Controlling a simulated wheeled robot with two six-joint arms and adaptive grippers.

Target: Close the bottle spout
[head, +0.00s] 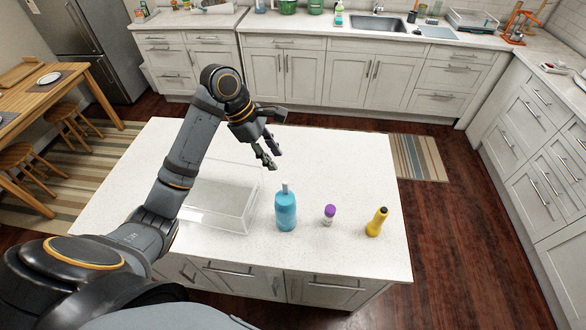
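A blue bottle (286,211) with a narrow white top stands upright on the island counter. A small white bottle with a purple cap (329,215) stands to its right. A yellow bottle (377,222) with a black tip stands further right, near the counter's edge. The spouts are too small to tell open from closed. My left gripper (275,140) is above the counter, behind and slightly left of the blue bottle. Its fingers are spread, with nothing between them, apart from all the bottles. My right gripper is not in view.
A clear open box (247,212) sits on the island (345,155) left of the blue bottle, partly hidden by my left arm. The counter behind and right of the bottles is free. A sink (377,23) and cabinets line the back wall.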

